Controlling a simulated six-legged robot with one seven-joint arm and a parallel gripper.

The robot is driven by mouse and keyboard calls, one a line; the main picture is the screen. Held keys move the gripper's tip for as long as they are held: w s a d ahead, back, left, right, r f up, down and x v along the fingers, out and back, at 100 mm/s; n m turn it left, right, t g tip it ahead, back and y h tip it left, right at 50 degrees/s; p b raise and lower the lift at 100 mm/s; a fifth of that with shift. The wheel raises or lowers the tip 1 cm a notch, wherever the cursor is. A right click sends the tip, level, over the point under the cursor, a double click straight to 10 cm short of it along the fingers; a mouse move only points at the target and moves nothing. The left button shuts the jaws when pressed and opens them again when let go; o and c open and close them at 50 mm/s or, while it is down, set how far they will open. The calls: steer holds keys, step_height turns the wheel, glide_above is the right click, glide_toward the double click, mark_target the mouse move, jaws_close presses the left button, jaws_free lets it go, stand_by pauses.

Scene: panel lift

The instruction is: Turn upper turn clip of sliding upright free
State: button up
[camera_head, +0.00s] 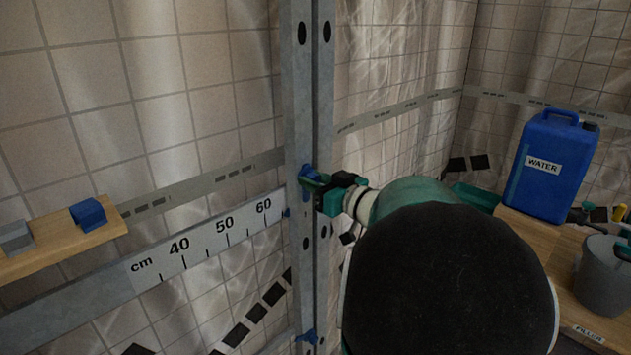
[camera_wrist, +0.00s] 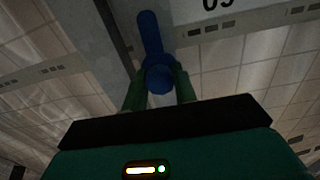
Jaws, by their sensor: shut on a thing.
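The sliding upright (camera_head: 301,120) is a grey metal post with dark oval holes, standing in the middle of the head view. The upper turn clip (camera_head: 306,172) is a small blue piece on the upright, partly hidden by my gripper. My gripper (camera_head: 316,183) reaches it from the right. In the wrist view, the blue clip (camera_wrist: 151,32) has a long lever and a round knob. The green fingers of my gripper (camera_wrist: 159,88) are shut on the knob, one on each side. The upright's grey face (camera_wrist: 85,35) shows to the left. A lower blue clip (camera_head: 306,337) sits near the upright's foot.
A horizontal rail with a cm scale (camera_head: 205,240) runs left from the upright. A wooden shelf (camera_head: 70,238) at left holds a blue block (camera_head: 88,213) and a grey block (camera_head: 15,236). At right, a blue water canister (camera_head: 550,165) and grey bucket (camera_head: 603,280) stand on wood.

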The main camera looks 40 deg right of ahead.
steer(key=shift+m, duration=0.4)
steer(key=m, duration=0.5)
steer(key=shift+a+m, duration=0.1)
steer(key=shift+m, duration=0.2)
steer(key=m, duration=1.1)
steer(key=shift+m, duration=0.3)
steer(key=m, duration=0.5)
steer(key=shift+m, duration=0.4)
steer(key=o, duration=1)
steer(key=shift+c, duration=0.2)
